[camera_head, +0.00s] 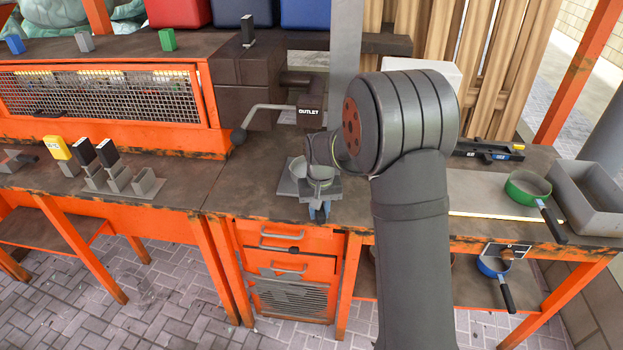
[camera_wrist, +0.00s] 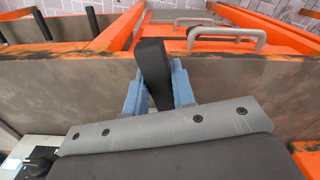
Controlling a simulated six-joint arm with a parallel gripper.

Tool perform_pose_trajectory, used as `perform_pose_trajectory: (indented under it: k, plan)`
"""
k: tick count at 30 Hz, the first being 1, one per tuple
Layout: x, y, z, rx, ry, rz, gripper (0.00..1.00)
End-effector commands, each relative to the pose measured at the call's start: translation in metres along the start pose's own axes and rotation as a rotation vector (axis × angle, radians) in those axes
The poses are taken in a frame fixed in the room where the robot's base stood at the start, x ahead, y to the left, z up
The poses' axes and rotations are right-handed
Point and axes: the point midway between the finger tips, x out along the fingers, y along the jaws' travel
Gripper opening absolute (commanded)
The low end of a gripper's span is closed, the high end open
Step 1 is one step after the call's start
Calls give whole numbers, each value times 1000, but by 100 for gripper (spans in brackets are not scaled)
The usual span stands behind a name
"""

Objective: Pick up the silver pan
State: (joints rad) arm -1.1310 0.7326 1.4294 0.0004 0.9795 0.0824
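The silver pan (camera_head: 318,173) is a grey round pan at the front edge of the middle bench in the head view, partly hidden by my wrist. Its black handle (camera_wrist: 153,72) shows in the wrist view, pointing out past the bench edge. My gripper (camera_head: 319,212) has blue fingers, low at the bench edge. In the wrist view my gripper (camera_wrist: 158,80) has one finger on each side of the handle, with no clear gap, so it looks shut on the handle. I cannot tell whether the pan is lifted.
Orange drawers (camera_head: 288,246) with metal handles sit below the bench edge. A green pan (camera_head: 526,188) lies at the right beside a grey bin (camera_head: 588,196), with a blue pan (camera_head: 492,266) on the shelf below.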

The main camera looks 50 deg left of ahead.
Motion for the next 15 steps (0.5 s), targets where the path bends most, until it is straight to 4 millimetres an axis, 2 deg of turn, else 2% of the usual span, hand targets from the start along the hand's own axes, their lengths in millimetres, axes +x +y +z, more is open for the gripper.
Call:
perform_pose_trajectory:
  k: [10,15]
  plan:
    - [-2,0,-1,0,3,0,0]
    - [-11,0,-1,0,5,0,0]
